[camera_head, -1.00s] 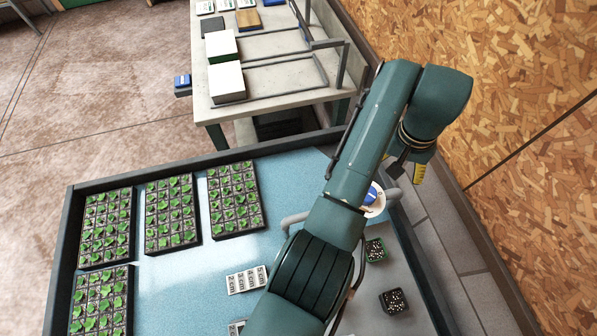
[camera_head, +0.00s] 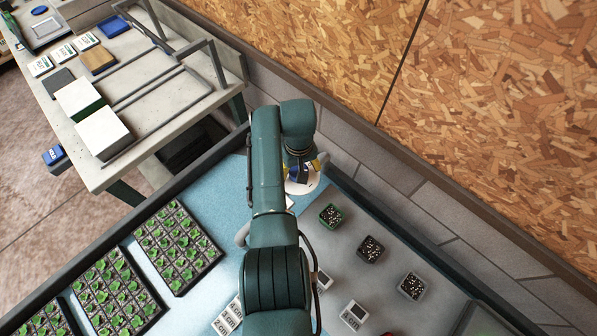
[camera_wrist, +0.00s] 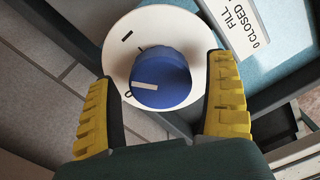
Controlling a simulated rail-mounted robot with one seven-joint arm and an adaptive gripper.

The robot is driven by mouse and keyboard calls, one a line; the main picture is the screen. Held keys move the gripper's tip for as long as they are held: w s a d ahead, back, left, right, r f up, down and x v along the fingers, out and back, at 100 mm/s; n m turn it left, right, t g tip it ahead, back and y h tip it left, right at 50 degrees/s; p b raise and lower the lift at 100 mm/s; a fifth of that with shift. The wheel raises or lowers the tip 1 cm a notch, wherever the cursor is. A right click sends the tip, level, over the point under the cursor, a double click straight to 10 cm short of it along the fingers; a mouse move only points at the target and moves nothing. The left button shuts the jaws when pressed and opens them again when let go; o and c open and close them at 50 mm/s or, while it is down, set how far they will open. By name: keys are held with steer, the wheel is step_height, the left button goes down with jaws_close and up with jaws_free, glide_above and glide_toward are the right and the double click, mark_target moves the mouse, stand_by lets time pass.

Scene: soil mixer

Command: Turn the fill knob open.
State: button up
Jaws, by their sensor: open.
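The blue fill knob (camera_wrist: 161,78) shows in the wrist view on a round white dial plate (camera_wrist: 121,62). Its white pointer bar is aimed left, near the "0" mark at the dial's lower left; another mark, a dash, is at the upper left. A white label (camera_wrist: 238,22) beside it reads "FILL" and "0 CLOSED". My gripper (camera_wrist: 165,100) is open, its yellow fingers to the left and right of the knob. I cannot tell whether they touch it. In the head view the white dial (camera_head: 303,184) shows beneath my gripper (camera_head: 300,172), and my arm hides part of that area.
Seedling trays (camera_head: 178,247) stand on the blue bench at the left. Small dark pots (camera_head: 370,249) stand on the right. A table (camera_head: 165,112) with white blocks and a metal frame is at the upper left. A chipboard wall (camera_head: 500,130) rises behind.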

steer(key=shift+f, duration=0.3)
steer(key=shift+c, duration=0.4)
steer(key=c, duration=1.1)
steer(key=shift+m, duration=0.4)
steer(key=m, duration=0.3)
steer(key=shift+m, duration=1.7)
steer(key=shift+c, duration=0.2)
